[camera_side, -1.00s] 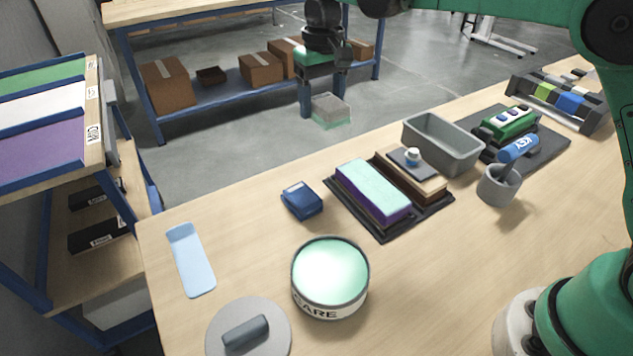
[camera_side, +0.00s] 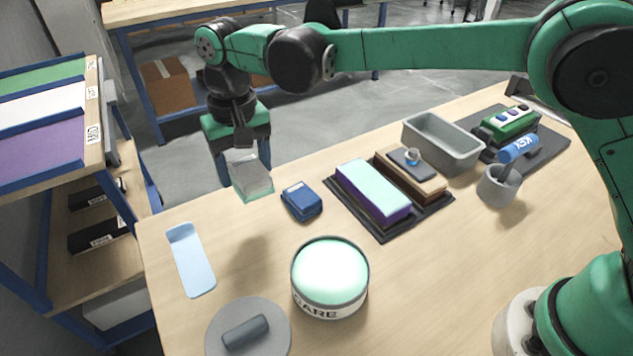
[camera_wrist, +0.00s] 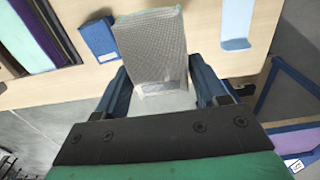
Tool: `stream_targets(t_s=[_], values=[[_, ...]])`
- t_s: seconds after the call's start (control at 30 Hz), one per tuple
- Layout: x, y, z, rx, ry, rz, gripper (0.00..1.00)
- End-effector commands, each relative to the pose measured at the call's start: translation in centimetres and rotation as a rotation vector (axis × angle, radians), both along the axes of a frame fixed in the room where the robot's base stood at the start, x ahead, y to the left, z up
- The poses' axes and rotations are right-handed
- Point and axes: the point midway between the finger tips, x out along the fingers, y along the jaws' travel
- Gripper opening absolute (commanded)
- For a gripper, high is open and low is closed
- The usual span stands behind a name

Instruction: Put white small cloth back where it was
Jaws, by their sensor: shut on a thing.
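My gripper (camera_side: 243,168) is shut on a small pale grey-white cloth (camera_side: 250,181), a folded block with a greenish lower edge. It hangs in the air above the far left edge of the table, left of the blue box. In the wrist view the cloth (camera_wrist: 150,45) shows a fine mesh surface between the two blue fingers (camera_wrist: 160,88). At the left stands a shelf rack (camera_side: 95,125) whose sloped top has green, white (camera_side: 40,110) and purple strips divided by blue bars. The cloth is apart from the rack.
The blue box (camera_side: 301,202) is close to the right of the held cloth. A light blue flat holder (camera_side: 190,260), a round tin (camera_side: 330,278) and a grey disc (camera_side: 215,335) lie nearer. A black tray (camera_side: 385,236) with blocks and a grey bin (camera_side: 440,148) stand to the right.

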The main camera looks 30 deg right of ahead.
Motion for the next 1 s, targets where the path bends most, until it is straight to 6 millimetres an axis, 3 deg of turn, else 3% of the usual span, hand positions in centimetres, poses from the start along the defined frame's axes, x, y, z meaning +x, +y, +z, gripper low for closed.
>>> stream_targets(t_s=[0.1,0.2,0.6,1.0], values=[[0.0,0.0,-3.1,0.0,0.0,0.0,0.16],[0.0,0.0,-4.8,0.001,0.0,0.0,0.16],[0.0,0.0,-9.3,0.001,0.0,0.001,0.16],[0.0,0.0,-9.9,0.001,0.0,0.001,0.16]])
